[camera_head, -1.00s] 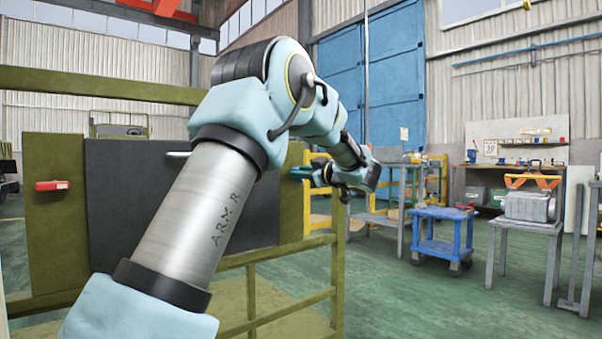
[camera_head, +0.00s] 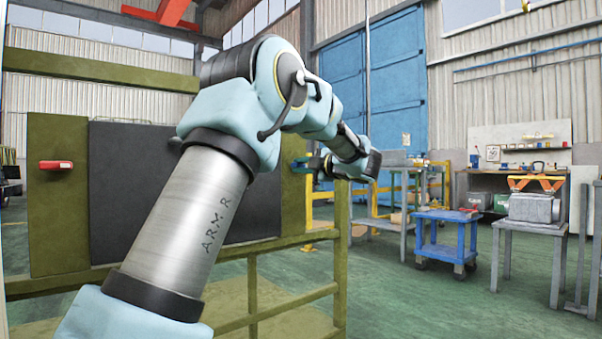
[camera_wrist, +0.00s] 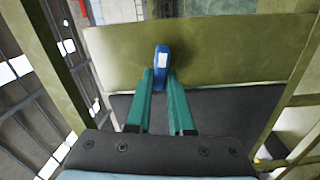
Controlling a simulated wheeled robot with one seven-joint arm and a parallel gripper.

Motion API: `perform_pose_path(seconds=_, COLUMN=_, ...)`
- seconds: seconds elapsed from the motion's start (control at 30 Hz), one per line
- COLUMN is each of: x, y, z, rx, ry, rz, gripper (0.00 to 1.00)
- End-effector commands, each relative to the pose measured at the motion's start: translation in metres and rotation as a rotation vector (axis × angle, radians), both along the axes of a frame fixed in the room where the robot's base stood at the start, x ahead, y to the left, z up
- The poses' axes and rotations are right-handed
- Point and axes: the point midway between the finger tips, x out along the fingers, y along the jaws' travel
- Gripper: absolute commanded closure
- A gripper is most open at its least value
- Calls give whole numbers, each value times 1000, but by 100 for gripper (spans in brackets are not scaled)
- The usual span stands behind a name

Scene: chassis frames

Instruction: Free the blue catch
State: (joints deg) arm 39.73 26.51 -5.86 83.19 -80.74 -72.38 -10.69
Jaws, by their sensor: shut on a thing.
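The blue catch (camera_wrist: 161,62) is on the olive panel in the wrist view, between the tips of my gripper. My gripper (camera_wrist: 161,76) has two green fingers, shut on the blue catch. In the head view my gripper (camera_head: 300,165) is at the right end of the olive frame, and the blue catch there is mostly hidden by it. A red catch (camera_head: 56,165) sits on the left olive post. The dark panel (camera_head: 125,190) lies between the two olive posts, partly behind my arm.
The olive frame (camera_head: 100,68) has rails above and below the panel. To the right stand a blue cart (camera_head: 445,236), a grey table (camera_head: 530,222) with a metal part on it, and a workbench. Green floor is clear between the frame and the cart.

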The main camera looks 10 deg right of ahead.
Motion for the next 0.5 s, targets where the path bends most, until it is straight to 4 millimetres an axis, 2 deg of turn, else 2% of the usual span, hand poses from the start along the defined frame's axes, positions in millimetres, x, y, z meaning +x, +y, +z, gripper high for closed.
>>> perform_pose_path(seconds=0.2, x=0, y=1, z=-5, rx=-103, ry=-47, rz=1, gripper=100)
perform_pose_path(seconds=0.5, x=0, y=1, z=-4, rx=-165, ry=-76, rz=1, gripper=100)
